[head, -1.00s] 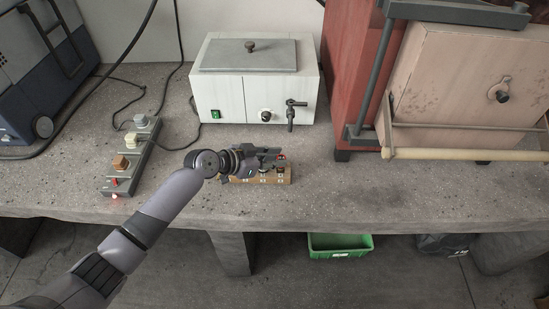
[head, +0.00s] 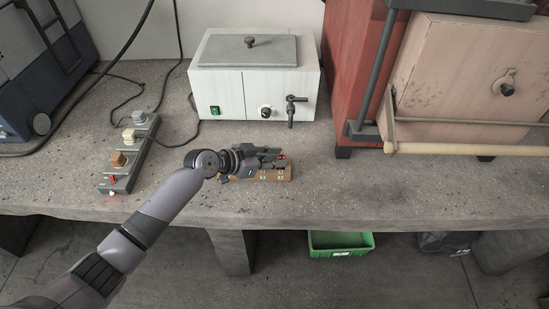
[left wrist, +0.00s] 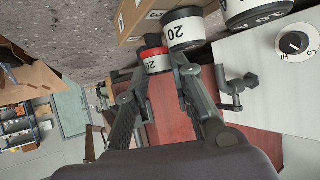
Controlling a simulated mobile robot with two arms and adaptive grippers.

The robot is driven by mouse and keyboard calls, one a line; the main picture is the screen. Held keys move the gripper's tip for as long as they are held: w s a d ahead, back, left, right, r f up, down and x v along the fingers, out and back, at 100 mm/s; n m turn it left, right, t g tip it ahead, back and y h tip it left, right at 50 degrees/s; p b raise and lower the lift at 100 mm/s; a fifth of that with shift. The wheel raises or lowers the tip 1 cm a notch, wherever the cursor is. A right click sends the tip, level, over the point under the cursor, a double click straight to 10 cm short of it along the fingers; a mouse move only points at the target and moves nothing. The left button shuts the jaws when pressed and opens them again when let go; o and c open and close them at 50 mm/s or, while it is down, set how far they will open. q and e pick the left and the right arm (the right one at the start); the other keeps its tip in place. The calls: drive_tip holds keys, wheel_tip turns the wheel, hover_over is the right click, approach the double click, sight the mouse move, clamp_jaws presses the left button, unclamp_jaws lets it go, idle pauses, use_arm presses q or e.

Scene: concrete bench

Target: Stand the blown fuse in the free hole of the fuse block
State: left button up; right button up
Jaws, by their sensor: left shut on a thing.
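The blown fuse, with a red band and a white label reading 20 (left wrist: 156,62), is between the fingertips of my left gripper (left wrist: 158,72), which is shut on it. In the head view the left gripper (head: 273,157) is over the fuse block (head: 284,177), with the fuse's red band (head: 282,156) at its tips. The tan block also shows in the left wrist view (left wrist: 135,22). Another fuse labelled 20 (left wrist: 183,28) is right beside the held one. The gripper hides much of the block, and I cannot see the free hole. My right gripper is not in view.
A white heater box (head: 225,92) with a tap stands behind the block. A grey power strip (head: 122,172) with plugs lies to the left. A red cabinet (head: 345,70) is to the right. A green bin (head: 340,244) is below the bench. The bench front right is clear.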

use_arm(q)
drive_tip(key=shift+f+b, duration=0.35)
drive_tip(key=shift+f, duration=0.05)
drive_tip(key=o, duration=1.1)
drive_tip(key=shift+s, duration=0.1)
drive_tip(key=shift+c, duration=0.2)
drive_tip(key=shift+f, duration=0.1)
